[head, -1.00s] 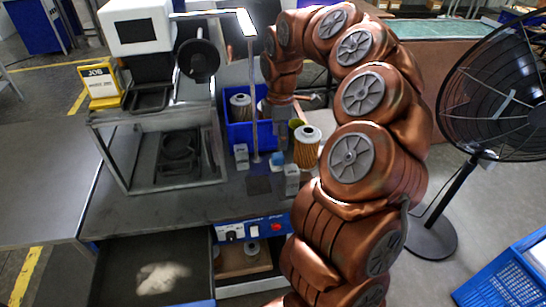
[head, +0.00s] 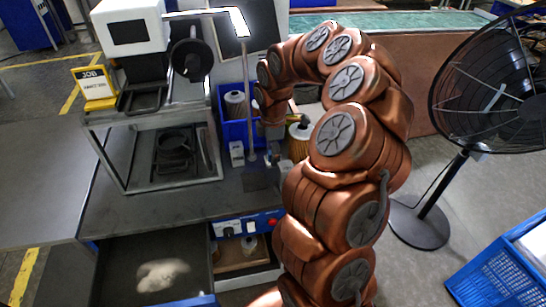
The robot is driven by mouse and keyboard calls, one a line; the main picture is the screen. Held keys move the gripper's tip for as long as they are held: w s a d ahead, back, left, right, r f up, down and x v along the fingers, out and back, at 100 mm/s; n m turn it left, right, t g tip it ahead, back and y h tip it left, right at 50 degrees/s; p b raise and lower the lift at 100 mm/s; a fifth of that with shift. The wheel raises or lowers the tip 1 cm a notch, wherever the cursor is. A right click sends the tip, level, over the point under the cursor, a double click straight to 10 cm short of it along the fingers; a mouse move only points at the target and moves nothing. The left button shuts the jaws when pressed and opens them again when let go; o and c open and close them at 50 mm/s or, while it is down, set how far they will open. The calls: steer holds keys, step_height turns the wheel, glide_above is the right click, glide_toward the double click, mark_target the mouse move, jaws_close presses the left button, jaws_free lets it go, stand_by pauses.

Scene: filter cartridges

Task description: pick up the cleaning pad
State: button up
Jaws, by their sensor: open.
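My gripper (head: 273,148) points down over the bench (head: 150,202), in front of the blue bin and left of a pleated filter cartridge (head: 299,147). It is open, but its fingertips are small and partly hidden in the head view. I cannot pick out the cleaning pad with certainty. A dark flat square (head: 257,181) lies on the bench just in front of the gripper. A pale, soft-looking patch (head: 162,274) shows in the open drawer. I cannot tell whether the gripper touches anything.
A blue bin (head: 229,135) holding cartridges stands behind. A small grey block (head: 237,154) and a thin lamp post (head: 249,110) stand close to the gripper. A metal-framed stand (head: 125,187) is on the left. The open drawer (head: 115,262) juts out in front. A fan (head: 425,225) stands at right.

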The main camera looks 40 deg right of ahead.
steer(key=shift+c, duration=0.4)
jaws_close()
steer(key=shift+r, duration=0.1)
step_height(320, 180, up, 10)
steer(key=shift+f+b, duration=0.1)
steer(key=shift+b, duration=0.85)
